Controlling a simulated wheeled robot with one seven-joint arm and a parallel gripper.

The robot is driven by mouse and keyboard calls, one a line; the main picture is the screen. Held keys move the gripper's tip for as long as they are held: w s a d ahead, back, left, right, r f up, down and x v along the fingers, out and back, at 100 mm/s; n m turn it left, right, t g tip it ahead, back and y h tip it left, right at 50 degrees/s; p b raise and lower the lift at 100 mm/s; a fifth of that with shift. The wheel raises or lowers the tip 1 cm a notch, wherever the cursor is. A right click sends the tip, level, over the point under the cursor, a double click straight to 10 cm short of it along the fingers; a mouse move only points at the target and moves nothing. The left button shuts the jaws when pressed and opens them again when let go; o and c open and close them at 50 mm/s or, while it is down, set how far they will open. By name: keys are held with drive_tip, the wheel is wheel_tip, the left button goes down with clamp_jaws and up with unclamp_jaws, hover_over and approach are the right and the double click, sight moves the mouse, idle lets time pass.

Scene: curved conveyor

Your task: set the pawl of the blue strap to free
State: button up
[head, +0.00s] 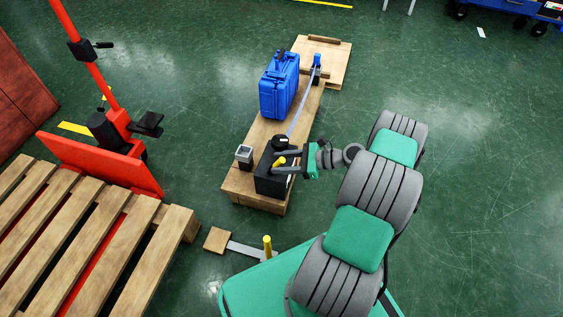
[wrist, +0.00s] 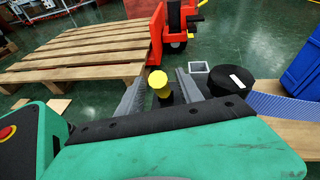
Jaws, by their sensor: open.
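The blue strap (head: 302,110) runs along the wooden bench from a blue fitting (head: 317,60) at the far end to a black ratchet unit (head: 270,185) at the near end. In the wrist view the strap (wrist: 285,108) goes onto a black drum (wrist: 231,84). A yellow-tipped lever (head: 279,162) stands on the unit, and its yellow knob (wrist: 157,80) shows in the wrist view. My gripper (head: 287,161) is open, its fingers on either side of the yellow knob. I cannot tell whether they touch it. The pawl's setting cannot be read.
A blue case (head: 279,86) stands on the bench (head: 245,182) beside the strap. A small grey square cup (head: 244,156) sits near the drum. A wooden pallet (head: 85,240) and a red pallet lifter (head: 105,160) are at left. Floor at right is clear.

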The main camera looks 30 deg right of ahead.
drive_tip(key=p+v, duration=0.2)
drive_tip(key=v, duration=0.5)
drive_tip(key=shift+s+d, duration=0.2)
drive_tip(key=shift+d, duration=0.1)
drive_tip(key=shift+r, duration=0.2)
